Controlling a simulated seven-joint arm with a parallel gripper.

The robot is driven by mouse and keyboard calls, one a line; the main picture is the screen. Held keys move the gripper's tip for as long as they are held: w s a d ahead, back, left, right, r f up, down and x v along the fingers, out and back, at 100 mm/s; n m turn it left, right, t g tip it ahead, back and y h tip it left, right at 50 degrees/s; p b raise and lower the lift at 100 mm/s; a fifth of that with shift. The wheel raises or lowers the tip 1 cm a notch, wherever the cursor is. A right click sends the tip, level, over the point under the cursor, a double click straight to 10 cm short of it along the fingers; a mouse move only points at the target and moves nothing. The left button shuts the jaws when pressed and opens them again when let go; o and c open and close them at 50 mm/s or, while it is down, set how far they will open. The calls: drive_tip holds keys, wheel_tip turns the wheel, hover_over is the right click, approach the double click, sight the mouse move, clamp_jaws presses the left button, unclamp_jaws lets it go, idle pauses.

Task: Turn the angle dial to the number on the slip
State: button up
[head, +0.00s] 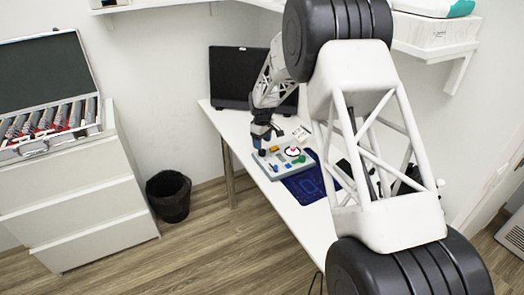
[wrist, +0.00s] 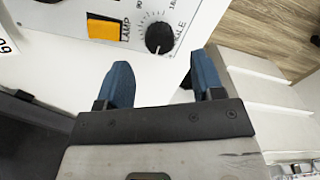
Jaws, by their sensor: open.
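The angle dial (wrist: 159,37) is a round black knob with a white pointer mark, ringed by printed ticks and numbers, on a pale control panel (wrist: 70,12). In the head view the panel (head: 265,167) lies on the white table. My gripper (wrist: 163,62) is open, with two blue fingers apart and nothing between them. The dial lies just ahead of the gap between the fingertips, with no contact visible. In the head view my gripper (head: 262,138) is over the panel's left end. A white slip (wrist: 6,42) is cut off at the wrist view's left edge; its digits are partly visible.
An orange lamp button (wrist: 102,28) sits beside the dial. In the head view, a dark monitor (head: 232,75) stands behind the panel and a blue mat (head: 305,186) lies in front. A black bin (head: 168,195) stands on the floor left of the table (head: 240,150).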

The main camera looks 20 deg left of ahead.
sight(262, 150)
drive_tip(key=shift+f, duration=2.5)
drive_tip(key=c, duration=0.9)
drive_tip(key=shift+m, duration=0.4)
drive_tip(key=m, duration=1.1)
